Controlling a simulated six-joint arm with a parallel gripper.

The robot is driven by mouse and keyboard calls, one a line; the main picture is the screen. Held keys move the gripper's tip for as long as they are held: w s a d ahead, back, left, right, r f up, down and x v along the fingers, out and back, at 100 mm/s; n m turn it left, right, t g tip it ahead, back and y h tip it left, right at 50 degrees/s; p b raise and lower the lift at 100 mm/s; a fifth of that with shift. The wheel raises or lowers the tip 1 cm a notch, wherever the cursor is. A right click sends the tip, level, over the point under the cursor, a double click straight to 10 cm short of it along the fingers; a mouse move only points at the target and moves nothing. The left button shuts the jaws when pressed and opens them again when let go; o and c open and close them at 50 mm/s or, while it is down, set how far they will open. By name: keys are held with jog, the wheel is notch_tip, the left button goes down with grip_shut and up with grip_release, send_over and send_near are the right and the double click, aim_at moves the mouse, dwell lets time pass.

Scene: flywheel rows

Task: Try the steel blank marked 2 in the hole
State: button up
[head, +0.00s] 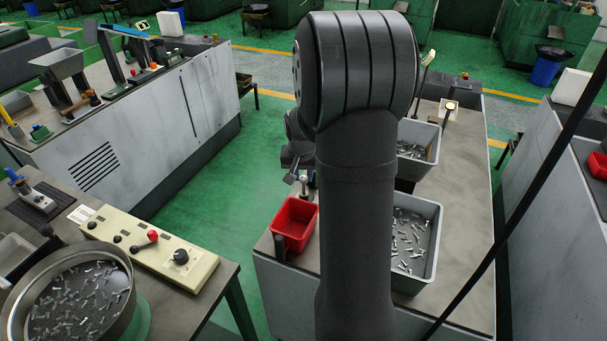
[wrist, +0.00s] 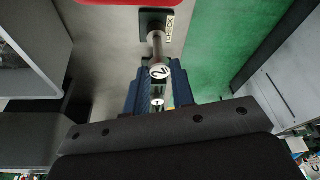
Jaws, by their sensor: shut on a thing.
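The steel blank marked 2 (wrist: 160,71) is between the blue jaws of my gripper (wrist: 159,88) in the wrist view, its pale numbered end facing the camera. My gripper is shut on it. A metal shaft shows beyond the numbered end, over a dark plate with a label reading CHECK (wrist: 170,30). The hole itself is hidden, and I cannot tell whether the blank is in it. In the head view my gripper (head: 299,170) is partly behind my arm, above the bench near the red bin.
The red bin (head: 283,231) stands at the bench's left edge. Grey bins of small metal parts (head: 431,275) stand to the right, partly behind my arm. A control panel with a red-knobbed lever (head: 140,247) and a round bowl of parts (head: 122,314) are at lower left.

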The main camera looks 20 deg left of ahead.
jog(key=shift+r, duration=0.15)
jog(key=shift+r, duration=1.45)
